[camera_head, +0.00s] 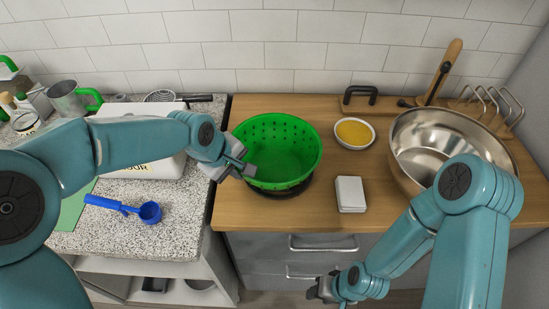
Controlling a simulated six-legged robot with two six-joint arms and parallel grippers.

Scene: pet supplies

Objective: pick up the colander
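The green colander (290,160) stands upright near the left end of the wooden counter, over a dark round base (290,192). Small holes show in its wall. My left gripper (245,170) is at the colander's left rim, with its fingertips overlapping the rim in the view. I cannot tell whether the fingers are closed on the rim or only beside it. My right gripper (320,291) is low in front of the drawers, well away from the colander. Its fingers are too small and turned to judge.
A yellow-filled bowl (355,133), a white box (350,194) and a large metal bowl (445,140) stand right of the colander. A blue scoop (125,208) lies on the speckled counter (180,220) at left. The tiled wall (280,50) closes off the back.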

